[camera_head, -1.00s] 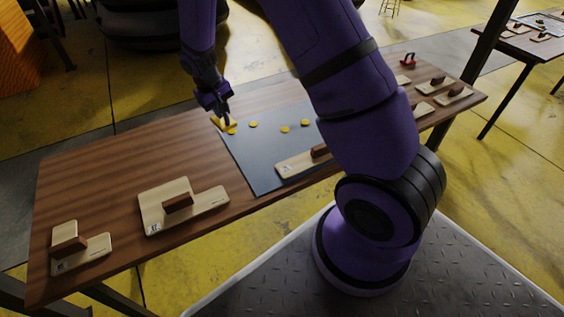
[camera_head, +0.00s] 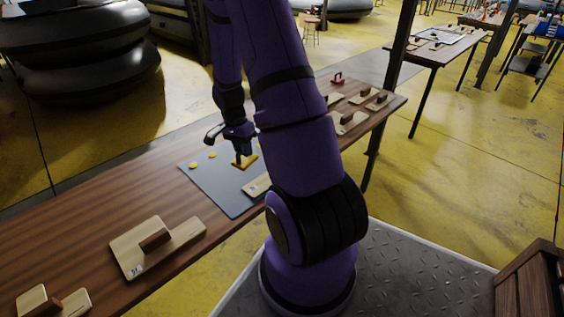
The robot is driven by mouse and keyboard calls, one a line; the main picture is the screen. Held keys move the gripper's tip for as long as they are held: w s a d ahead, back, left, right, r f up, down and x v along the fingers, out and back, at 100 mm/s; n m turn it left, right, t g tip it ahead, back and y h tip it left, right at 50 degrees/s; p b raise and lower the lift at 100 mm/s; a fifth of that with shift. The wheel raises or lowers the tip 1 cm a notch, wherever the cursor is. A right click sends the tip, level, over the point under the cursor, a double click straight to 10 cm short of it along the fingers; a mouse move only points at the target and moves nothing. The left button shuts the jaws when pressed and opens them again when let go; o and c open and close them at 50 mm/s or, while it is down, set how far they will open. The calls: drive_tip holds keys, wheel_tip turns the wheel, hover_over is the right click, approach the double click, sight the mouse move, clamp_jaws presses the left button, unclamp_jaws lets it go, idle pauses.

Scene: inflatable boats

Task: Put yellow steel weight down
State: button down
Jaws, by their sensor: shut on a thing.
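The yellow steel weight (camera_head: 247,162) is a small flat piece with a dark upright part, partly hidden by my gripper. My gripper (camera_head: 239,156) points down over the dark grey mat (camera_head: 222,193) on the wooden table and is shut on the weight. The weight is at or just above the mat; I cannot tell if it touches. Small yellow discs (camera_head: 193,165) lie on the mat to the left of my gripper.
Wooden boards with brown handles stand on the table, one at the front left (camera_head: 130,249) and several at the far right (camera_head: 349,122). A red-handled object (camera_head: 337,80) sits at the far end. A pale board (camera_head: 256,186) lies on the mat's right edge, partly behind my arm.

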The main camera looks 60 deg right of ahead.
drive_tip(key=shift+s+d+f+m, duration=0.35)
drive_tip(key=shift+s+f+m, duration=0.15)
drive_tip(key=shift+f, duration=1.15)
drive_tip(key=shift+s+d+f+m, duration=0.35)
drive_tip(key=shift+s+f, duration=0.3)
drive_tip(key=shift+f, duration=1.05)
drive_tip(key=shift+s+d+f+m, duration=0.3)
drive_tip(key=shift+s+f+m, duration=0.2)
drive_tip(key=shift+f, duration=1.15)
drive_tip(key=shift+f, duration=0.1)
drive_tip(key=c, duration=1.1)
unclamp_jaws()
